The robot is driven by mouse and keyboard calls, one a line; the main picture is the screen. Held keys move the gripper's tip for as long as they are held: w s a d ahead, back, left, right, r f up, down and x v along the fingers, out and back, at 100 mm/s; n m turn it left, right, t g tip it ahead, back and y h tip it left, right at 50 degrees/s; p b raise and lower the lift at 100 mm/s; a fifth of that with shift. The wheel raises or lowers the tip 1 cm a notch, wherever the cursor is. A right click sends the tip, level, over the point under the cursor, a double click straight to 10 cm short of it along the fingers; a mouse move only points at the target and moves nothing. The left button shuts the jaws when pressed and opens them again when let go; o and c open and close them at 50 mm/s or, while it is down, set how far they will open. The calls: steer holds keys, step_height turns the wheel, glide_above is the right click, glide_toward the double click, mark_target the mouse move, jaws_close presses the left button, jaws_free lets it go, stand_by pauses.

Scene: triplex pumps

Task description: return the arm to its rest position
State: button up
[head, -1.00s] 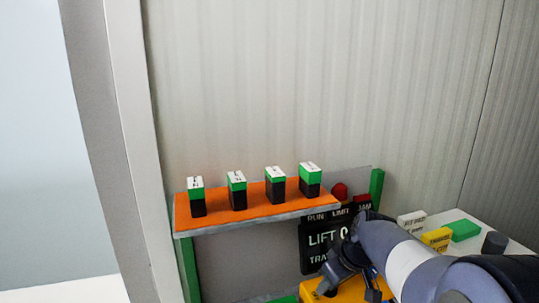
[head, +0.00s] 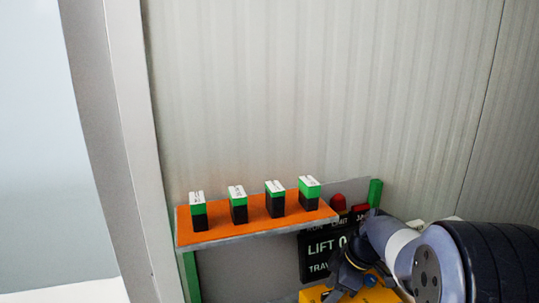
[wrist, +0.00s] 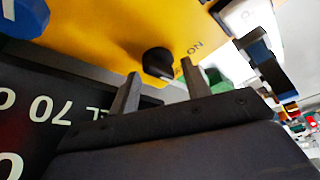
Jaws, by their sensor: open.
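My gripper (wrist: 161,85) shows in the wrist view with its two fingers apart and nothing between them. A black knob (wrist: 158,62) marked ON, on a yellow panel (wrist: 110,25), lies just beyond the fingertips. In the head view my arm (head: 400,245) reaches in from the lower right, and its end is low over the yellow box (head: 312,294), in front of the dark LIFT display (head: 318,252). The fingertips are hard to make out there.
An orange shelf (head: 250,229) at left holds several green-and-black blocks (head: 238,205). A red dome (head: 338,202) and a green post (head: 375,193) stand behind the display. A grey post (head: 115,130) rises at left. The space above the shelf is free.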

steer(key=shift+r+n, duration=0.25)
steer(key=shift+n, duration=0.25)
steer(key=w+v, duration=0.1)
steer(key=v, duration=0.9)
steer(key=shift+s, duration=0.4)
steer(key=shift+r, duration=0.15)
